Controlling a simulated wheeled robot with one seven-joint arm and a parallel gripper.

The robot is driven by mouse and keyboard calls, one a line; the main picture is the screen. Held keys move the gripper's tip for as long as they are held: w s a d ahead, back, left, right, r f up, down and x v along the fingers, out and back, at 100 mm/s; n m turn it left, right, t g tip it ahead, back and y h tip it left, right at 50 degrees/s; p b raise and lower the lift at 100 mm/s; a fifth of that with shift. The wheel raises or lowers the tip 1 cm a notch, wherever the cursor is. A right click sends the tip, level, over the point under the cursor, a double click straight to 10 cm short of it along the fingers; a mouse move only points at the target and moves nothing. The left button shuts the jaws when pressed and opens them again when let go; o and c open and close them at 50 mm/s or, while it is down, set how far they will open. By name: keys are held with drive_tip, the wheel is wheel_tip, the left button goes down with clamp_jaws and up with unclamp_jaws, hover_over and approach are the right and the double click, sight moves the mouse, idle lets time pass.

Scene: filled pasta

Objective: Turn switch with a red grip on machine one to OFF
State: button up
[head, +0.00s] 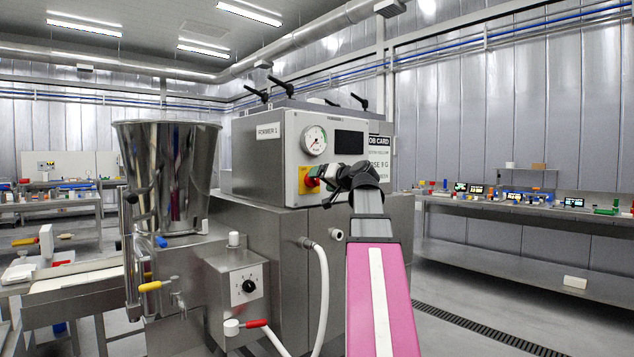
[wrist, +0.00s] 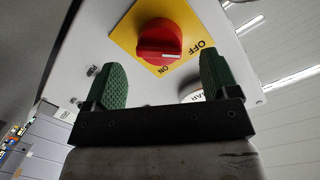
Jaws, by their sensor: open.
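In the head view the red grip (head: 311,182) shows on the front panel of the machine labelled FORMER 1 (head: 268,131). My gripper (wrist: 162,64) is open and empty, with its two green-padded fingers apart, one to each side of the switch's direction. The fingers appear short of the grip, not touching it. In the head view my gripper (head: 324,170) is right beside the switch.
A round gauge (head: 314,141) and a dark screen (head: 349,142) sit above the switch. A steel hopper (head: 167,178) stands left of the machine. A lower box with a black knob (head: 249,286) and a red-handled valve (head: 256,324) sit below. A bench (head: 510,209) stands at right.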

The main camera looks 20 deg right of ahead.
drive_tip(key=v, duration=0.7)
drive_tip(key=shift+s, duration=0.1)
